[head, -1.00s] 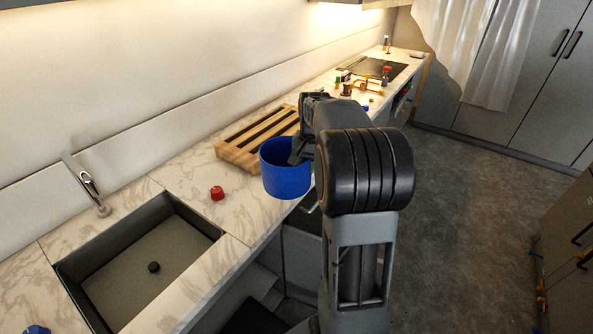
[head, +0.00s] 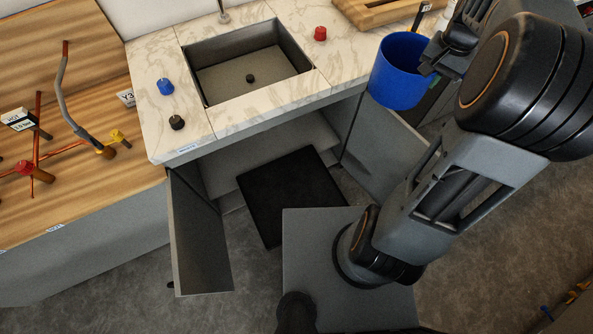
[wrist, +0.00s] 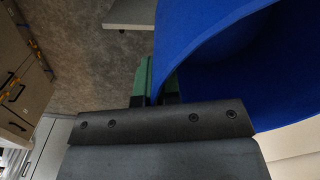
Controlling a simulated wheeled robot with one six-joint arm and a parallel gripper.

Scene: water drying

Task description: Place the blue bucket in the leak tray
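The blue bucket (head: 396,82) hangs upright in the air at the upper right of the head view, in front of the counter edge. My gripper (head: 428,64) is shut on its wall at the rim. The wrist view shows the bucket (wrist: 215,45) large, with its wall between the green fingertips of my gripper (wrist: 153,82). A flat black tray (head: 290,195), which looks like the leak tray, lies low down in the open cabinet under the sink. The bucket is above and to the right of this tray, well apart from it.
Two open cabinet doors, left (head: 198,235) and right (head: 385,130), flank the tray. Above it are the sink (head: 250,75) and counter, with red (head: 320,33), blue (head: 165,86) and black (head: 177,122) knobs. A wooden bench (head: 80,195) with pipes stands left.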

